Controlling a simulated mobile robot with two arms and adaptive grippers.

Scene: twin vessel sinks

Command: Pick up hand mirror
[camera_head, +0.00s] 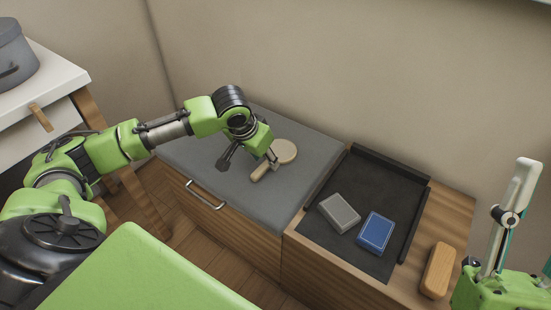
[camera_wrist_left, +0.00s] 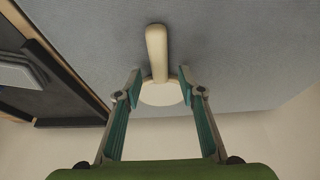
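The hand mirror (camera_head: 284,151) is a pale, cream round disc with a short handle. It lies flat on the grey cushioned top (camera_head: 190,150) of a wooden cabinet. My left gripper (camera_head: 250,160) is above it, near where the handle meets the disc. In the left wrist view the mirror's handle (camera_wrist_left: 157,52) points up between the fingers, and the disc lies partly between the two open fingers of the left gripper (camera_wrist_left: 158,82). The fingers stand apart on either side, with no clear contact. My right gripper (camera_head: 508,217) is at the right edge, only partly in view.
A dark tray (camera_head: 386,183) to the right holds a grey box (camera_head: 339,213) and a blue box (camera_head: 376,232). A wooden block (camera_head: 437,270) lies at the right on the wooden top. A grey pot (camera_head: 15,55) stands on a white counter at the left. A wall is behind.

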